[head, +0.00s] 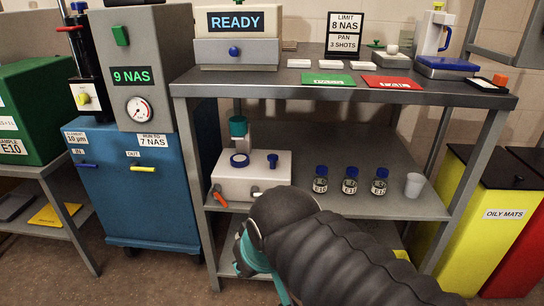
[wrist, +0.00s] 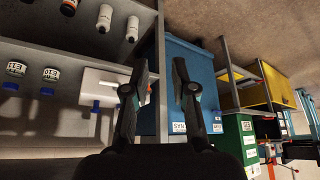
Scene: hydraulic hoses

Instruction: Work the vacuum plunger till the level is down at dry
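A white unit (head: 253,180) stands on the middle shelf at the left. It carries a teal-topped upright part (head: 238,132), a blue knob (head: 272,160), a blue round cap (head: 239,160) and an orange lever (head: 220,198). I cannot tell for sure which part is the vacuum plunger, and no level mark is readable. My gripper is open and empty in the wrist view (wrist: 163,62). There the white unit (wrist: 104,86) lies behind and left of the fingers, apart from them as far as I can tell. In the head view my arm hides most of the gripper.
A blue cabinet (head: 130,200) with a grey unit reading 9 NAS (head: 130,76) stands left of the shelves. Several small bottles and a grey cup (head: 414,185) stand on the middle shelf. A READY display (head: 236,22) is on top. Yellow bin (head: 476,210) at right.

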